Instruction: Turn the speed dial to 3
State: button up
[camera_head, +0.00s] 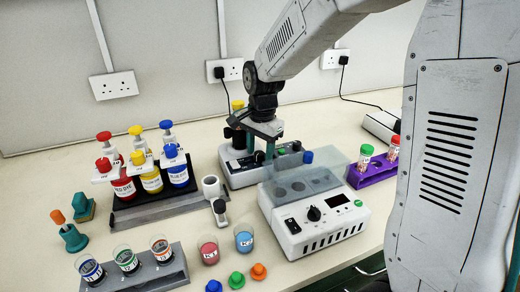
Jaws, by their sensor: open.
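My gripper (261,148) is open and points down over a grey-white device (243,179) at the back middle. Its fingers are close to the device's dark top panel. I cannot tell whether they touch anything. The gripper hides part of that panel, and no dial with readable numbers shows there. A second white device (318,232) stands in front, with a clear lid. A black round dial (314,213) sits on its front panel, apart from my gripper. Its marks are too small to read, so I cannot tell which dial is the speed dial.
A rack with red, yellow and blue dye bottles (151,180) stands left. A grey tray with labelled cups (178,274) is front left. Two small cups (245,238) and several coloured caps (236,280) lie in front. A purple tube rack (372,174) is right.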

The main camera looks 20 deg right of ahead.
jog(key=c, duration=1)
jog(key=shift+o, duration=0.2)
jog(key=shift+n, duration=0.4)
jog(key=n, duration=0.3)
jog(key=shift+n, duration=0.4)
jog(key=n, duration=0.5)
jog(key=shift+w, duration=0.15)
jog(key=n, duration=0.5)
jog(key=shift+g, duration=0.3)
jog(key=n, duration=0.4)
jog(key=shift+a+n, duration=0.1)
jog(key=shift+n, duration=0.6)
jog(key=shift+r, duration=0.1)
